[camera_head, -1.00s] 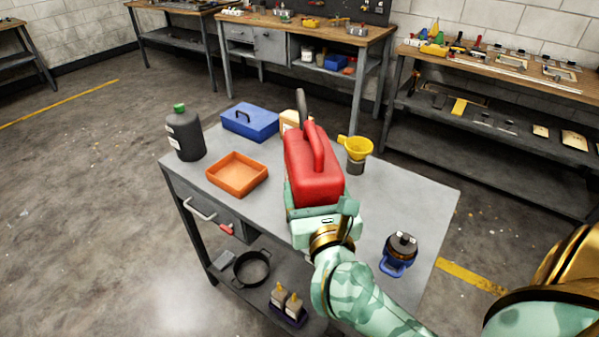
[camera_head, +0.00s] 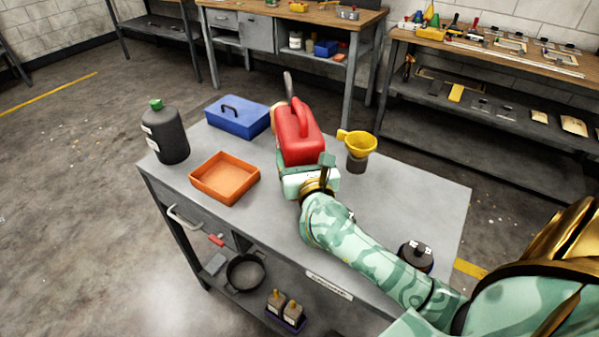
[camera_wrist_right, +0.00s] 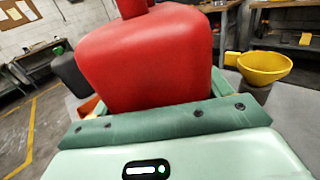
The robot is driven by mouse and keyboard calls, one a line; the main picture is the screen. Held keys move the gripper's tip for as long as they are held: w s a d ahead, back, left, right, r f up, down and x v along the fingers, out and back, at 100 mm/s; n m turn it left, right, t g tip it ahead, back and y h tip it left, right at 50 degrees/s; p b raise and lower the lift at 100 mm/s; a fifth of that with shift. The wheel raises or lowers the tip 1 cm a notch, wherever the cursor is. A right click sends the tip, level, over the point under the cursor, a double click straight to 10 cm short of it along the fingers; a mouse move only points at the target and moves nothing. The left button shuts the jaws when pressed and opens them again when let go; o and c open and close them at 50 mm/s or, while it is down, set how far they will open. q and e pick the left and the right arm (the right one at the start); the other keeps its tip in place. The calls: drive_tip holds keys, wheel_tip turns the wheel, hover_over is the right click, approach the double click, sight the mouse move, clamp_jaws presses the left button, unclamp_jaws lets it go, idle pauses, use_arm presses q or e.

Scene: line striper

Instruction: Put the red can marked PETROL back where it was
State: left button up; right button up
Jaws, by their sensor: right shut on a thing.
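The red can (camera_head: 296,135) is in my right gripper (camera_head: 309,172), over the back middle of the grey workbench (camera_head: 400,205). In the right wrist view the can (camera_wrist_right: 150,60) fills the space between the green jaws (camera_wrist_right: 165,125), which are shut on it. No PETROL marking shows on the faces in view. I cannot tell whether the can's base touches the bench top. My left gripper is not in view.
A yellow funnel (camera_head: 358,144) on a dark container stands just right of the can. A blue box (camera_head: 237,118), an orange tray (camera_head: 220,190) and a black bottle with green cap (camera_head: 165,135) stand left. A dark-topped object (camera_head: 415,256) is beside my arm.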

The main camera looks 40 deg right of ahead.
drive_tip(key=shift+w+d+f, duration=0.35)
drive_tip(key=shift+w+f, duration=0.25)
drive_tip(key=shift+f, duration=0.15)
drive_tip(key=f, duration=0.1)
drive_tip(key=f+b, duration=0.2)
drive_tip(key=shift+w+d+f, duration=0.2)
drive_tip(key=shift+w+f, duration=0.05)
drive_tip(key=shift+f, duration=0.05)
drive_tip(key=shift+f, duration=0.2)
drive_tip(key=o, duration=2)
drive_tip(key=shift+o, duration=0.2)
drive_tip(key=shift+s+a, duration=0.2)
drive_tip(key=shift+s, duration=0.1)
drive_tip(key=v, duration=1.1)
drive_tip(key=shift+s, duration=0.3)
